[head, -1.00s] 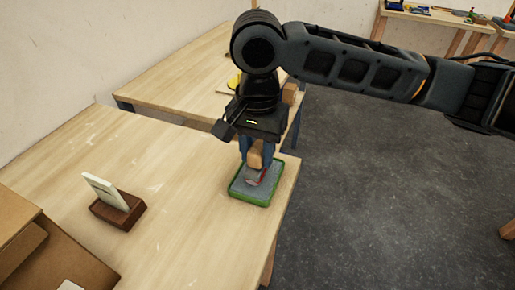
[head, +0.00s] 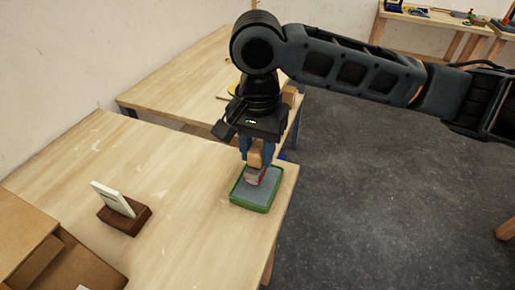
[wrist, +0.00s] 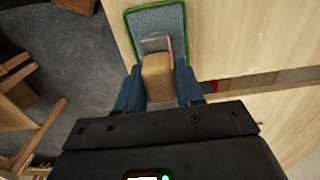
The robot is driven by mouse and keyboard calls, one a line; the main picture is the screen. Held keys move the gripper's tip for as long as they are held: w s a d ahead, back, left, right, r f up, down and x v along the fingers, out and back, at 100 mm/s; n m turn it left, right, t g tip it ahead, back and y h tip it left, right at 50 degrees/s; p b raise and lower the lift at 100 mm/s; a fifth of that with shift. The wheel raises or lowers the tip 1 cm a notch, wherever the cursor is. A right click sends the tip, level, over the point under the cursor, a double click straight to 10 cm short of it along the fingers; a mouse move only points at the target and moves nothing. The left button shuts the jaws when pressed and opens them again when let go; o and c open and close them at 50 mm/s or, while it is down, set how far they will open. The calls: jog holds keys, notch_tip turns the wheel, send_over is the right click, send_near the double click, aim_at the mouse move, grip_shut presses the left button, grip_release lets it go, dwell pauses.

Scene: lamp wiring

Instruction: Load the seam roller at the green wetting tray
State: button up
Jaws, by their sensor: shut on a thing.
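The green wetting tray (head: 236,202) lies near the right edge of the wooden table, with a grey pad inside a green rim. It also shows at the top of the wrist view (wrist: 128,20). My gripper (head: 254,160) is shut on the seam roller's wooden handle and points down over the tray. In the wrist view, the seam roller (wrist: 157,78) sits between the blue fingers, with its grey and red head over the pad. I cannot tell whether the roller head touches the pad.
A wooden block holding a pale card (head: 122,213) stands at the left of the table. A cardboard box (head: 30,240) is at the lower left. A second table (head: 170,85) stands behind. The table between block and tray is clear.

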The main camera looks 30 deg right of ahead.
jog(key=shift+r+p, duration=2.05)
jog(key=shift+r, duration=0.1)
jog(key=shift+f, duration=0.1)
